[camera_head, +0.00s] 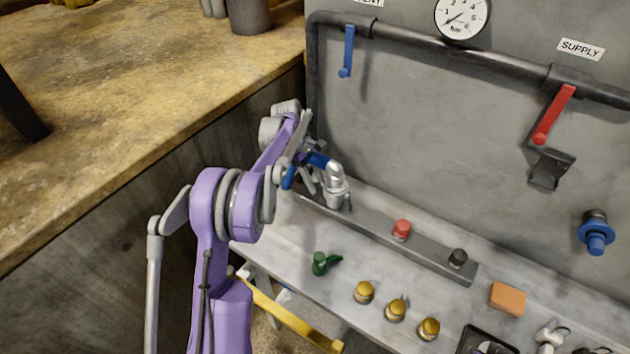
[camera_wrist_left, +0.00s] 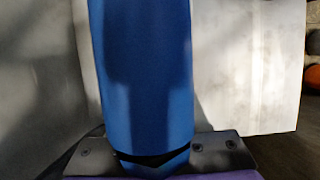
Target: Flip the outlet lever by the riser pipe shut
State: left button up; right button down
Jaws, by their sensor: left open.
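A blue lever (camera_head: 319,160) sits at a silver valve fitting (camera_head: 336,182) at the lower end of the riser pipe (camera_head: 313,85), low on the grey panel. Part of the lever is hidden by my gripper. My left gripper (camera_head: 309,165) is open, with its fingers close around or beside the blue lever; I cannot tell if they touch it. In the left wrist view a broad blue surface (camera_wrist_left: 148,75), likely the lever, fills the middle just ahead of the gripper. My right gripper is not in view.
A second blue lever (camera_head: 347,50) and a red supply lever (camera_head: 554,114) hang from the upper pipe. A gauge (camera_head: 461,17) is above. A wooden counter (camera_head: 120,90) borders the left.

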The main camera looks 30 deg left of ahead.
pick_arm(q)
grip_shut()
dwell(0.3)
jog(key=shift+f+h+b, duration=0.25)
jog(key=shift+h+b, duration=0.2)
jog(key=shift+h, duration=0.2)
jog(key=shift+f+h+b, duration=0.2)
jog(key=shift+h+b, duration=0.2)
jog(key=shift+h, duration=0.25)
jog(key=shift+d+f+h+b, duration=0.25)
jog(key=shift+h+b, duration=0.45)
jog(key=shift+h, duration=0.3)
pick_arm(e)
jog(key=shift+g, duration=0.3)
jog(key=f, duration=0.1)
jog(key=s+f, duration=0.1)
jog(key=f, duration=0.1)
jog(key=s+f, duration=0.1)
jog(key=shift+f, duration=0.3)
pick_arm(q)
jog(key=shift+d+g+h+b, duration=0.3)
jog(key=shift+h+b, duration=0.4)
jog(key=shift+h, duration=0.4)
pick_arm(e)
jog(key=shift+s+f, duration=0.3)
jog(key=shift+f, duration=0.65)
